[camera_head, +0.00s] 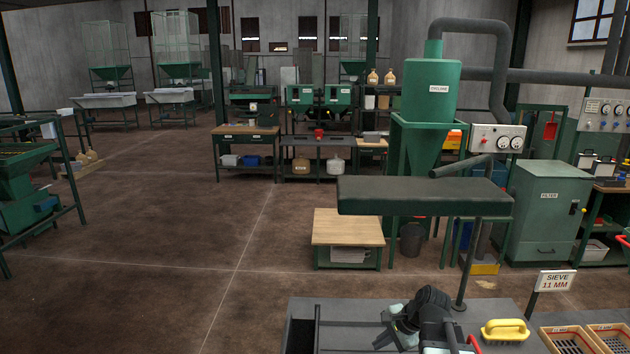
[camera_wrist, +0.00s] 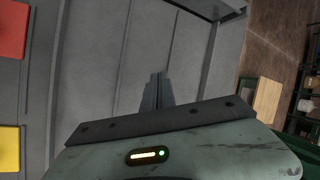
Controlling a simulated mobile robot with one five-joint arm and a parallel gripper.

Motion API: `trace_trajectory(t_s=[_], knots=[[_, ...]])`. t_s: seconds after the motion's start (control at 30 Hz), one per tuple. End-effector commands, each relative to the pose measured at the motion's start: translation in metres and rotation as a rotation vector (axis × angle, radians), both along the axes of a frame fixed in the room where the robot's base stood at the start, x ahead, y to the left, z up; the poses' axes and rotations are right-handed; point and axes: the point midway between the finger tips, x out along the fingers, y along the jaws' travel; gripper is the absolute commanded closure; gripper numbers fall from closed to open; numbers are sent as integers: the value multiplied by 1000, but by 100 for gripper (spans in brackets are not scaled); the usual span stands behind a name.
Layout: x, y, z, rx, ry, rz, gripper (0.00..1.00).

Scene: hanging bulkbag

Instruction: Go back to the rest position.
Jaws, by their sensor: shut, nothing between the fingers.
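My gripper (camera_head: 384,340) is low in the head view, over the grey bench (camera_head: 350,312) at the front edge of the picture. My dark wrist and arm rise beside it and partly cover the fingers there. In the wrist view my gripper (camera_wrist: 157,78) shows its two dark fingers together, with nothing between them. Grey panelled surface fills most of the wrist view around the fingertips, and I see no contact with it.
A yellow-handled tool (camera_head: 504,330) and wooden trays (camera_head: 572,340) lie right of my arm, near a sign "SIEVE 11 MM" (camera_head: 555,281). A dark padded slab (camera_head: 425,195) stands beyond on a post. Brown floor (camera_head: 150,220) is open at left.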

Motion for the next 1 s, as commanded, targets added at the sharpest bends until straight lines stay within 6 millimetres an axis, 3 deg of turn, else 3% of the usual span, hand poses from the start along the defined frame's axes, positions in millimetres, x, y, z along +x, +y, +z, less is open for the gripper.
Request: trace_trajectory(t_s=[0.03,0.1,0.2,0.4,0.53,1.0], knots=[[-11,29,-5,-57,5,117,100],[-27,57,-13,-150,9,288,100],[-56,80,-23,-306,21,574,100],[-89,41,-30,-505,73,956,100],[-94,34,-30,-531,75,1096,100],[-94,34,-30,-531,66,1131,100]])
